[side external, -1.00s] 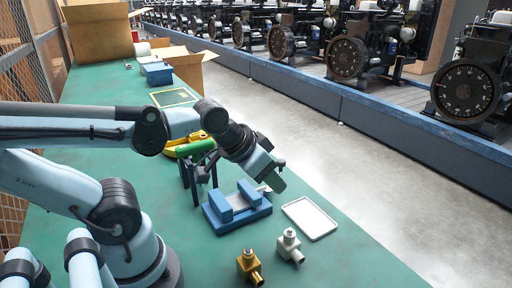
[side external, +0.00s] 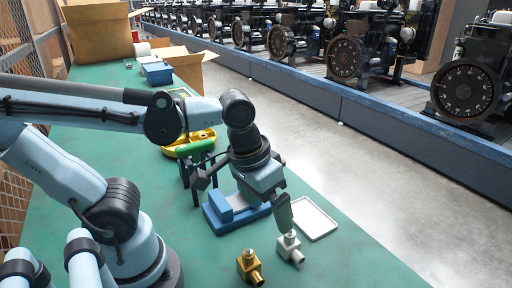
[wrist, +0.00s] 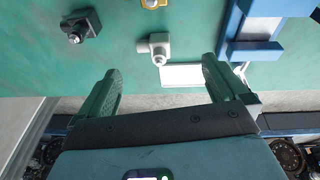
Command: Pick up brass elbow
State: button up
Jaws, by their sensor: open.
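The brass elbow (side external: 250,267) sits on the green bench at the lower middle of the side view. In the wrist view only a small yellow part of it (wrist: 152,3) shows, at the top edge. A silver elbow (side external: 290,249) stands to its right, and it also shows in the wrist view (wrist: 159,44). My gripper (side external: 285,222) points down close above the silver elbow, up and right of the brass elbow in the side view. In the wrist view its two fingers (wrist: 160,78) are apart, with nothing held between them.
A blue vise-like fixture (side external: 222,222) stands behind the brass elbow. A white tray (side external: 316,222) lies to the right. A dark elbow-like fitting (wrist: 80,27) shows in the wrist view. A yellow tool with a green part (side external: 187,148) lies farther back.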

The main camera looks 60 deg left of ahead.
aim_at(252, 257)
jog(key=s+d+f+g, duration=0.1)
jog(key=s+f+g, duration=0.1)
jog(key=f, duration=0.1)
jog(key=s+d+f, duration=0.1)
jog(key=s+f, duration=0.1)
jog(key=shift+d+f+n+g+y, duration=0.15)
jog(key=shift+d+n+g+y, duration=0.15)
jog(key=shift+n+g, duration=0.1)
jog(key=shift+s+a+f, duration=0.1)
jog(key=shift+f, duration=1.45)
jog(key=shift+s+a+f, duration=0.1)
jog(key=shift+f, duration=1.4)
jog(key=shift+c, duration=0.3)
jog(key=c, duration=1.3)
jog(key=shift+r, duration=0.15)
